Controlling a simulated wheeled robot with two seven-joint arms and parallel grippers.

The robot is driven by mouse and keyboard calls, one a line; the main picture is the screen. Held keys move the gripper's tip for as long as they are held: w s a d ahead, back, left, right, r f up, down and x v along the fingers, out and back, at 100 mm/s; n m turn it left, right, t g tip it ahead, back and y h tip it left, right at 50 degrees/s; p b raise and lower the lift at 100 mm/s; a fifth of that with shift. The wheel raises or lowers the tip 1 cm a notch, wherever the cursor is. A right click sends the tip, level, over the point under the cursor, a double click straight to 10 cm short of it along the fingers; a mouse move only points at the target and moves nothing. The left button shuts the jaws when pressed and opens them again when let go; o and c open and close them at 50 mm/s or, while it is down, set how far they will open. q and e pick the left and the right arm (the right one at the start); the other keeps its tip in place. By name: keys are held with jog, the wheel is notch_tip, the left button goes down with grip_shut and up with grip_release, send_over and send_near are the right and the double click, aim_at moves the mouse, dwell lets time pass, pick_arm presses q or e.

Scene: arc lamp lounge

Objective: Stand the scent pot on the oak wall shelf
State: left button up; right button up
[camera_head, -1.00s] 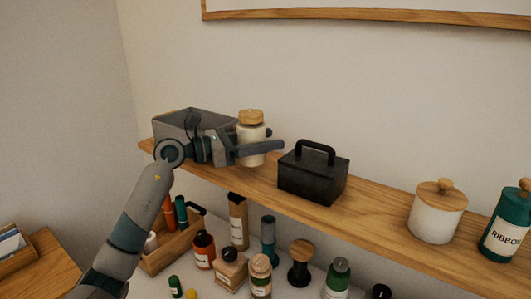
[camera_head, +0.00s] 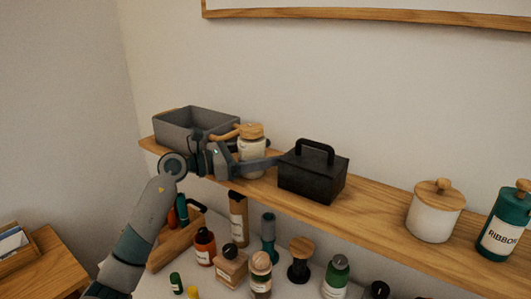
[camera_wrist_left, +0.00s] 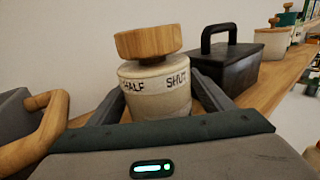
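The scent pot (camera_head: 252,160), a cream jar with a round wooden lid, is upright at the left part of the oak wall shelf (camera_head: 380,225). Its base looks level with the shelf top; I cannot see clearly whether it touches. My left gripper (camera_head: 262,164) reaches in from the left with a finger on either side of the pot body. In the left wrist view the pot (camera_wrist_left: 158,98) sits between the fingers, its wooden lid above them, with "HALF" and "SHUT" marked near its top. The fingers appear closed on it. My right gripper is not in view.
A grey bin (camera_head: 195,125) with a wooden handle is close left of the pot. A black lidded box (camera_head: 312,178) stands close to its right. A white canister (camera_head: 436,215) and a teal canister (camera_head: 505,225) are farther right. Several bottles and stamps stand below the shelf.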

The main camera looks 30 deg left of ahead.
pick_arm(q)
jog(key=shift+r, duration=0.1)
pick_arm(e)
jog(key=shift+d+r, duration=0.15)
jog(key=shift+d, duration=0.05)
pick_arm(q)
jog(key=shift+s+a, duration=0.3)
jog(key=b+v, duration=0.5)
jog(key=v, duration=0.4)
jog(key=shift+s+a+b, duration=0.15)
jog(key=shift+s+b, duration=0.1)
jog(key=shift+b, duration=0.15)
jog(key=shift+b+v, duration=0.3)
jog(key=shift+v, duration=0.5)
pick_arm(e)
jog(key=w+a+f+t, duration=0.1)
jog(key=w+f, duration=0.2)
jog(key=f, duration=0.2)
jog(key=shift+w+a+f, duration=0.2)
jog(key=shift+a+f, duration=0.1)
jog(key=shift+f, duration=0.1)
